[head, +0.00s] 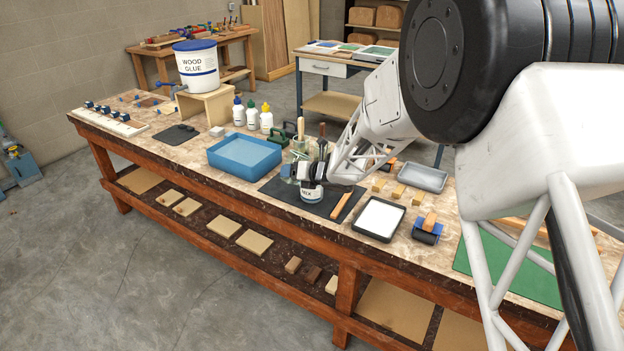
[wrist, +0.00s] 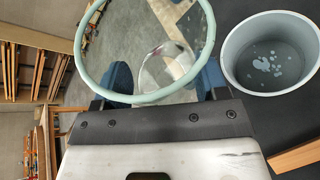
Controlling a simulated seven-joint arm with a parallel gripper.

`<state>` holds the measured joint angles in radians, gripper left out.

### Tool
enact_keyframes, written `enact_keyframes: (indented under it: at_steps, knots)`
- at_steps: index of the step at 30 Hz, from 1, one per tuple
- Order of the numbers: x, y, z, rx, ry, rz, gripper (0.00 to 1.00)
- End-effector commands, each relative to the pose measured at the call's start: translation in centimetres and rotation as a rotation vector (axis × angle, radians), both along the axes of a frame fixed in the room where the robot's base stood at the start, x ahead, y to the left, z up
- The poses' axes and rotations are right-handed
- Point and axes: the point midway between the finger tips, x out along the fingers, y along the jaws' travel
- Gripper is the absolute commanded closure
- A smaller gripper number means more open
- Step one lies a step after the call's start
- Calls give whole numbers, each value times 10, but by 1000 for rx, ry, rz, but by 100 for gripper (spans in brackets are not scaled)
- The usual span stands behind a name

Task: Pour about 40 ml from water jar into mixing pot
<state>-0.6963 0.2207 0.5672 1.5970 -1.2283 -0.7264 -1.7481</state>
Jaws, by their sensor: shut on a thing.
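The water jar (wrist: 206,40) is clear glass with a pale green rim, and a clear patch shows low inside it in the wrist view. My gripper (wrist: 165,80) is shut on it, with a blue finger on each side. In the head view my gripper (head: 303,172) is just above the mixing pot (head: 312,194), a pale pot labelled MIX on a dark mat. I cannot tell the jar's exact tilt or see a stream.
A blue tray (head: 244,153) lies left of the dark mat (head: 283,190). A black-rimmed tray with white contents (head: 379,218) and a blue roller (head: 427,232) lie to the right. Several bottles (head: 252,115) and a glass jar with brushes stand behind.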

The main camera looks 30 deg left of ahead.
Motion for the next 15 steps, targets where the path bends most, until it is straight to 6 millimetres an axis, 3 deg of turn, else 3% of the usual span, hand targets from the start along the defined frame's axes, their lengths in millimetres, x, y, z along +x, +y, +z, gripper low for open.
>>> enact_keyframes:
  at_steps: [15]
  knots:
    - [-9, 1, -10, -50, -206, -1, 65]
